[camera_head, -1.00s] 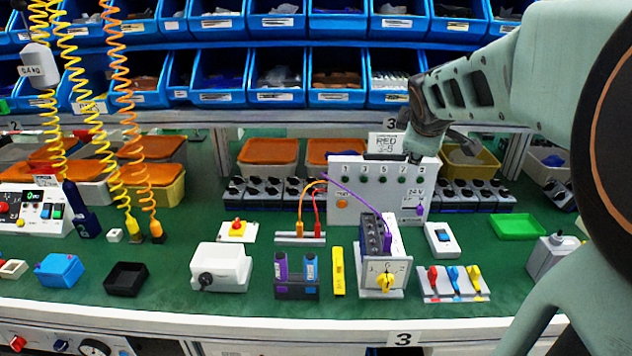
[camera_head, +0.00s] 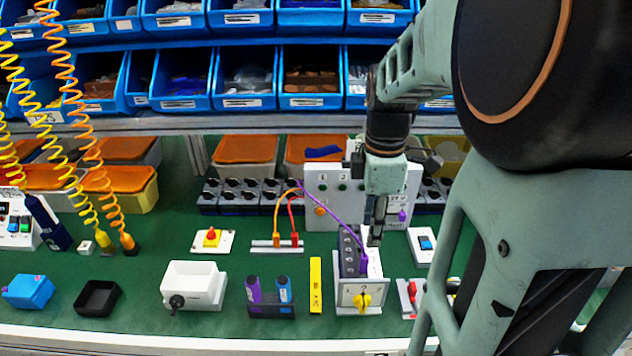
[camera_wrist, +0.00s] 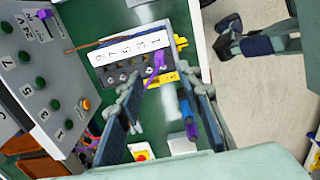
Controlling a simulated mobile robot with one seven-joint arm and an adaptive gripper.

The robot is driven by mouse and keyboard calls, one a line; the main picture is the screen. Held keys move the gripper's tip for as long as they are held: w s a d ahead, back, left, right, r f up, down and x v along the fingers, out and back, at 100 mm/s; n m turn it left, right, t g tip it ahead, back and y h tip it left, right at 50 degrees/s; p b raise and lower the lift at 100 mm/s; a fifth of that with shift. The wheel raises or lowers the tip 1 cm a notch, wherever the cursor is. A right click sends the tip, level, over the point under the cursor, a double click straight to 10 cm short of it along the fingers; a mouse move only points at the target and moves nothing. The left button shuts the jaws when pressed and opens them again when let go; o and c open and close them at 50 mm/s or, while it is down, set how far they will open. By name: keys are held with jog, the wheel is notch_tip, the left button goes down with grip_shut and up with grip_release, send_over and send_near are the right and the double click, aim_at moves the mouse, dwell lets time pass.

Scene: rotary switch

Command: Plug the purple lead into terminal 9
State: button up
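The rotary switch (camera_head: 345,292) stands on the green bench with a yellow knob (camera_head: 363,300) on its front. In the wrist view its white label strip (camera_wrist: 133,48) reads 9, 7, 5, 3, 1, with 9 at the left. The purple lead (camera_head: 332,213) arcs across to the switch. Its purple plug (camera_head: 363,264) stands at the knob end, by number 1 in the wrist view (camera_wrist: 157,63); how deep it sits is unclear. My gripper (camera_head: 376,240) points down above and just behind the switch. In the wrist view its fingers (camera_wrist: 160,112) are apart, with nothing between them.
A white panel (camera_head: 318,190) with green sockets stands behind the switch. Orange and red leads (camera_head: 283,215) rise beside it. A yellow block (camera_head: 316,285) and a holder with purple and blue pieces (camera_head: 271,309) stand left of the switch. A blue-rocker switch (camera_head: 422,246) is to the right.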

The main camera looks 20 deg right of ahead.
send_over(365, 256)
jog(key=f, duration=0.4)
jog(key=shift+s+f, duration=0.3)
jog(key=shift+f, duration=0.1)
jog(key=shift+w+f, duration=0.15)
jog(key=shift+f, duration=1.35)
jog(key=shift+w+f, duration=0.15)
jog(key=shift+f, duration=1.35)
jog(key=shift+c, duration=0.5)
grip_shut()
jog(key=shift+r, duration=0.1)
